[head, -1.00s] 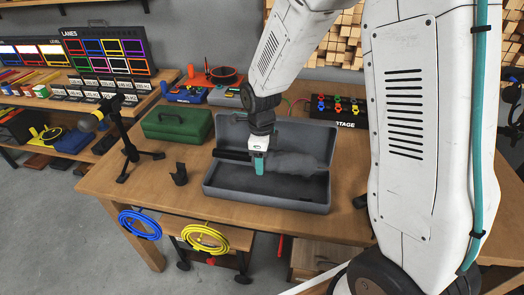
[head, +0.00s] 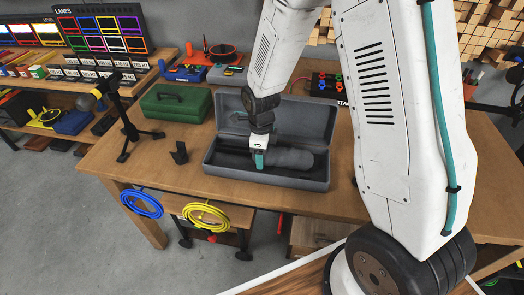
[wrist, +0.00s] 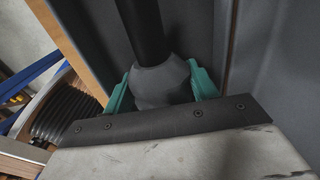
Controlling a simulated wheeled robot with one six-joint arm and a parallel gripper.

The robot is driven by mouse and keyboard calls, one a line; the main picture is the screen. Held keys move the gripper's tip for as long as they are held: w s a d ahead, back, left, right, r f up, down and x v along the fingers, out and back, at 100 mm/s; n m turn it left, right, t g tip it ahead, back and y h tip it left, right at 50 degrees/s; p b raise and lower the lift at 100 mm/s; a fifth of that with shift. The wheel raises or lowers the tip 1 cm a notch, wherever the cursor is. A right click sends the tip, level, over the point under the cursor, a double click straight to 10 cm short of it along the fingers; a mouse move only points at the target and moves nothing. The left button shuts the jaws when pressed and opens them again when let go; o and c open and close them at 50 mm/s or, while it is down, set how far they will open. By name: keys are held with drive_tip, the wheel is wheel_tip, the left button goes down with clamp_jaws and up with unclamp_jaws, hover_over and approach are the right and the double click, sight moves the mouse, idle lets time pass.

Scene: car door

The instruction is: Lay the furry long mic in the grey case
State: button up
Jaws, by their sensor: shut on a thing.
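The grey case (head: 265,179) stands open on the workbench, its lid tilted back. My gripper (head: 259,160) reaches down into it, fingers pointing down. The furry long mic (head: 288,158) lies along the inside of the case, its grey furry part to the right of my gripper and a dark thin part to the left. In the wrist view my teal fingers (wrist: 162,88) are on both sides of the grey mic (wrist: 158,80), shut on it, with its black shaft running up the picture. Whether the mic rests on the case floor I cannot tell.
A green box (head: 176,103), a mic on a small tripod (head: 130,130) and a black holder (head: 180,153) stand left of the case. A pedal board (head: 318,88) is behind it. Blue (head: 141,203) and yellow (head: 206,216) cables hang at the front edge.

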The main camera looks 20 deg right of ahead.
drive_tip(key=o, duration=1.2)
drive_tip(key=shift+c, duration=0.2)
wheel_tip(320, 180, up, 8)
drive_tip(key=shift+f, duration=0.1)
